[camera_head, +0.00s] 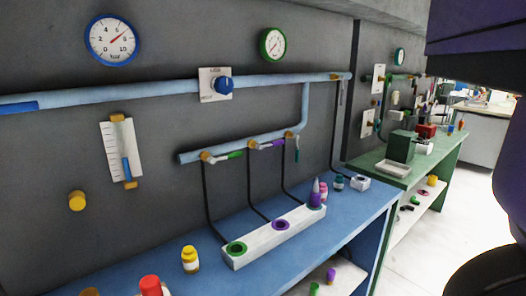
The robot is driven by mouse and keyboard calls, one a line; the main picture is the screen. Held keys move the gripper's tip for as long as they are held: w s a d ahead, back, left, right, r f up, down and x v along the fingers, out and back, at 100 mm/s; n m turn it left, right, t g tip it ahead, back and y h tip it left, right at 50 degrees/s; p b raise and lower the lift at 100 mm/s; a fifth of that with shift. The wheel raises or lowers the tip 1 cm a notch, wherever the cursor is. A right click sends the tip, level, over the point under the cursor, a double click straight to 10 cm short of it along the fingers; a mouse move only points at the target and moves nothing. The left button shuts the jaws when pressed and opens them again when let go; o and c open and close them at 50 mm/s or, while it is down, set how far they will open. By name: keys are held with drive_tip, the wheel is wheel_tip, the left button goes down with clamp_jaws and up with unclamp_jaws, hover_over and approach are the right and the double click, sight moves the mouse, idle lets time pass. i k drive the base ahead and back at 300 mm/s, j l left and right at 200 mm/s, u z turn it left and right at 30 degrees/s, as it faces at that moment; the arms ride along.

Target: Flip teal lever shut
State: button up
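The teal lever (297,155) is on the right valve of a short light-blue pipe (190,157) on the wall. Its handle hangs down, across the pipe. On the same pipe, the green lever (235,154) and the purple lever (278,143) lie roughly along the pipe. My gripper is not in view.
A blue bench (350,209) below holds a white block (255,250) with coloured rings, a purple bottle (315,199) and a yellow jar (190,261). Black hoses run down from the valves. A green bench (366,161) stands at right, with clear floor (425,248) beside it.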

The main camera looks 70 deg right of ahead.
sight(297, 150)
drive_tip(key=z, duration=1.6)
